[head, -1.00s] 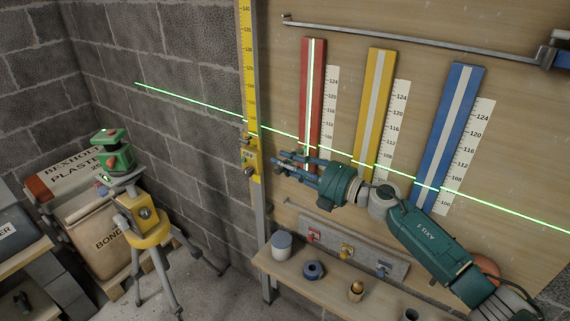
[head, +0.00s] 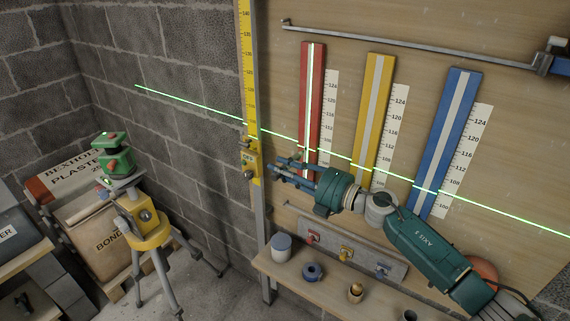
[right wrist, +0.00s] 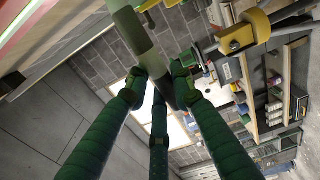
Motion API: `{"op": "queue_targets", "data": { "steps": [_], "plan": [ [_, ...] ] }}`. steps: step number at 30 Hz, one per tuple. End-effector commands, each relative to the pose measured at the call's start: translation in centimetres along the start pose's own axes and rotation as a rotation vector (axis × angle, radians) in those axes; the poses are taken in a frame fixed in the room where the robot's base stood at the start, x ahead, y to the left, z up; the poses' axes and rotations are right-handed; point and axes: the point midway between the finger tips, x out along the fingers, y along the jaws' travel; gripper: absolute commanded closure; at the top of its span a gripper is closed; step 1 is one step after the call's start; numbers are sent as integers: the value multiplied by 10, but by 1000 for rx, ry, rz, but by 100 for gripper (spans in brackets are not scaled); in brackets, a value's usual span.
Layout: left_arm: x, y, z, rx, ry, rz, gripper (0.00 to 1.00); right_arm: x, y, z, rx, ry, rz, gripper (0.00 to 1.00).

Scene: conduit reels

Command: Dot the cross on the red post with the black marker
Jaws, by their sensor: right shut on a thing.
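The red post (head: 312,75) stands upright on the wooden board, with a pale centre stripe. A vertical green laser line runs down it and a slanting green line crosses it, forming the cross (head: 308,144). My right gripper (head: 284,166) is just below and left of that cross, fingers pointing left. In the right wrist view its fingers (right wrist: 160,88) are shut on a slim dark cylinder, the black marker (right wrist: 134,35). The marker is hard to make out in the head view, and whether its tip touches the post cannot be told. My left gripper is out of view.
A yellow post (head: 374,95) and a blue post (head: 447,130) stand to the right. A yellow measuring staff (head: 246,70) with a clamp is close left of my gripper. A shelf (head: 318,288) with small pots lies below. A green laser level (head: 112,155) sits on a tripod.

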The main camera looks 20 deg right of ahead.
Motion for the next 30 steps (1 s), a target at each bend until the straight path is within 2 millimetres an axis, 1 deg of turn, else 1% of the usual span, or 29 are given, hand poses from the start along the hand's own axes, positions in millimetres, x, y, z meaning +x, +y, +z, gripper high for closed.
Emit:
{"op": "queue_targets", "data": {
  "steps": [1, 3, 30],
  "plan": [
    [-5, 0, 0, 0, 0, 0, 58, 0, 2, -4, 1, 2, 0, 95],
    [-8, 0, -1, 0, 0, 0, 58, 0, 2, -8, 1, 1, 0, 95],
    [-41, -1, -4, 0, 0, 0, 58, 0, 2, -61, 1, 0, 1, 95]
  ]
}}
